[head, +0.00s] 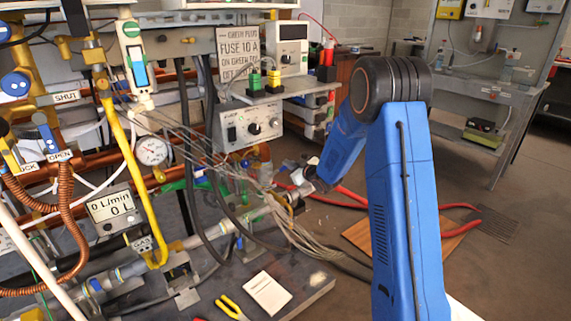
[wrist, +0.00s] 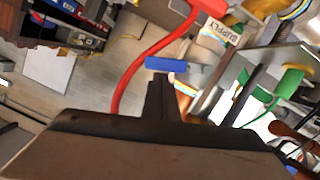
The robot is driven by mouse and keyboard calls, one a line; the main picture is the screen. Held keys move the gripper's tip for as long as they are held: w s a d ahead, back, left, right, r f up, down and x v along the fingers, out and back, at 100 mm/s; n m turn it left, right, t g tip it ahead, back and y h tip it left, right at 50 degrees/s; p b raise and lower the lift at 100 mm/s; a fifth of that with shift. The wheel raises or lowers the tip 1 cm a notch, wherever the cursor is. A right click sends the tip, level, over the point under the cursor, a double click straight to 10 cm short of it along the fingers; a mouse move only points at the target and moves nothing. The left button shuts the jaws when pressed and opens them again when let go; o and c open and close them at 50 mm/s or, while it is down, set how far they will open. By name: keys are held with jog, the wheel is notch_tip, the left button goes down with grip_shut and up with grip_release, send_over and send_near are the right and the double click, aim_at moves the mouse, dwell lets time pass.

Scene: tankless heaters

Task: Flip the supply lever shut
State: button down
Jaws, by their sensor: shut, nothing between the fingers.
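A tag reading SUPPLY (wrist: 222,32) hangs on the pipework in the upper right of the wrist view. A short blue lever handle (wrist: 173,65) shows just below and left of the tag, lying across the picture; I take it for the supply lever. My gripper (wrist: 162,80) is shut and empty, its fingertips right by the blue handle. I cannot tell whether they touch. In the head view, my gripper (head: 297,190) is low among the pipes and cables at the end of my blue arm. The supply lever cannot be made out clearly there.
A bundle of thin pale cables (head: 215,160) hangs close beside my gripper. A long curved red handle (wrist: 140,68) lies left of the blue handle in the wrist view. A green handle (wrist: 278,82) is to the right. Open floor (head: 480,270) lies right of my arm.

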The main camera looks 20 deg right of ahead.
jog(key=shift+w+d+f+m, duration=0.15)
jog(key=shift+d+f+m, duration=0.2)
jog(key=shift+f, duration=0.35)
jog(key=shift+w+d+f+m, duration=0.15)
jog(key=shift+d+f, duration=0.25)
jog(key=shift+f, duration=0.25)
jog(key=shift+s+f, duration=0.1)
jog(key=shift+f, duration=0.05)
